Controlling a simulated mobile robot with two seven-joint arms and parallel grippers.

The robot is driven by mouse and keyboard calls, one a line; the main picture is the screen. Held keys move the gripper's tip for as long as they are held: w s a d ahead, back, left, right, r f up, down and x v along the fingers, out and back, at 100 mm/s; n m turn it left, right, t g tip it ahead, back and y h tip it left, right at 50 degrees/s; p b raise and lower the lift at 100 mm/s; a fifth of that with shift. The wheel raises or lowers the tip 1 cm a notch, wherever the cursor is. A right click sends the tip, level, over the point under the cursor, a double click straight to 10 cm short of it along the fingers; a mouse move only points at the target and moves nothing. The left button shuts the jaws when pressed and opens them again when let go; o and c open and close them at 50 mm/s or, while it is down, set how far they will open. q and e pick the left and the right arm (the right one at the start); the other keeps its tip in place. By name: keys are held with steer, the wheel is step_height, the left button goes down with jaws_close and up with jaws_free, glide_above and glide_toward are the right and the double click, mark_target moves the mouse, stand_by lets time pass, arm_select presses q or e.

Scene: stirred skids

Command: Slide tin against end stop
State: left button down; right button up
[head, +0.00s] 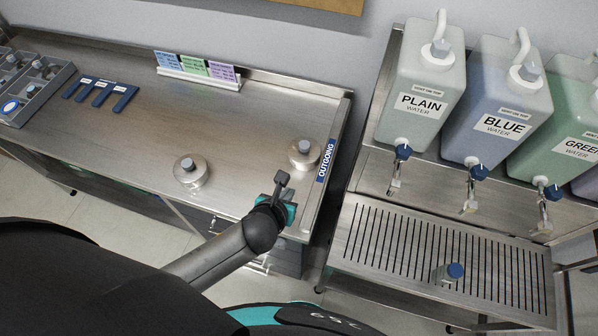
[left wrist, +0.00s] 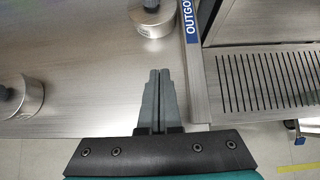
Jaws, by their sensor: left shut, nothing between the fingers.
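Two round metal tins with grey caps are on the steel counter (head: 130,140). One tin (head: 304,153) stands at the right end, close to or touching the raised end stop (head: 333,150) with the blue OUTGOING label; I cannot tell which. The other tin (head: 190,170) stands further left; it also shows at the left edge of the left wrist view (left wrist: 22,97). My left gripper (head: 283,179) is shut and empty, just in front of the right-hand tin. In the left wrist view its closed fingers (left wrist: 154,75) point toward that tin (left wrist: 153,20), with a gap between. My right gripper is not in view.
A sectioned grey tray (head: 38,85), blue slotted piece (head: 100,92) and card stand (head: 200,72) are on the counter's far left and back. Right of a gap are PLAIN (head: 422,100), BLUE and GREEN water containers above a slatted drain (head: 400,250) holding a blue-capped vessel (head: 450,272).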

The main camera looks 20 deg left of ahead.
mark_target(302, 164)
arm_select(q)
steer(key=b+x, duration=0.2)
steer(key=x, duration=0.6)
steer(key=shift+w+r, duration=0.2)
steer(key=shift+w, duration=1.6)
steer(key=shift+w+d, duration=0.15)
steer(key=shift+w, duration=1.4)
